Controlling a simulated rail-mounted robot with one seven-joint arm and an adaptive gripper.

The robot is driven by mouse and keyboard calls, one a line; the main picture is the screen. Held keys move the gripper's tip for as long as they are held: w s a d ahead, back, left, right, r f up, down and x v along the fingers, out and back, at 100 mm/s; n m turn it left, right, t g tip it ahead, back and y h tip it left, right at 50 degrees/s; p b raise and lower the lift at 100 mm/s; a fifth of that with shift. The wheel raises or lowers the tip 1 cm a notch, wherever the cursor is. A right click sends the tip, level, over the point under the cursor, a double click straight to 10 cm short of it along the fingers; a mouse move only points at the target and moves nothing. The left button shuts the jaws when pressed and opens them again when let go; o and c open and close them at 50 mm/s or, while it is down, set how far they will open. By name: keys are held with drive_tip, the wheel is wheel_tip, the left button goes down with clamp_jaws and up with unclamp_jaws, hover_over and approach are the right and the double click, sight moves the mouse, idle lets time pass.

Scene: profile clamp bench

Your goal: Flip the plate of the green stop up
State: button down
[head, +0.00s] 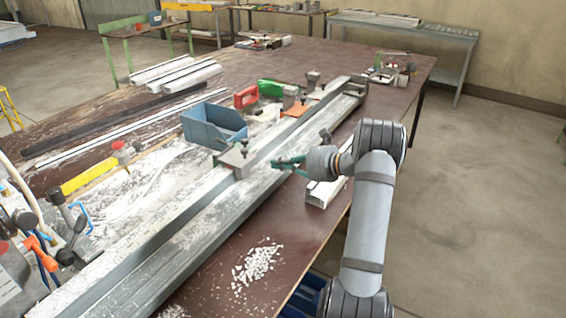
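A green piece (271,88) stands at the far side of the long metal profile rail, beside a grey block; I take it for the green stop. It is small here, and I cannot tell how its plate is tilted. My gripper (278,164) has teal-green fingers and reaches in from the right, over the near side of the rail (205,212). Its fingers look spread, with nothing seen between them. It is well apart from the green piece, nearer to the camera.
A red piece (246,97) and an orange plate (296,112) flank the green piece. A blue bin (205,128) and a grey clamp block (236,160) stand near the gripper. White chips (257,262) lie on the brown bench. Tools crowd the left front.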

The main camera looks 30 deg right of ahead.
drive_tip(key=p+x, duration=0.1)
drive_tip(key=x, duration=0.5)
drive_tip(key=shift+w, duration=0.15)
drive_tip(key=shift+r+g+h+p, duration=0.3)
drive_tip(key=shift+r+p, duration=0.15)
drive_tip(key=shift+p, duration=0.7)
drive_tip(key=shift+r+p, duration=0.25)
drive_tip(key=shift+p, duration=0.4)
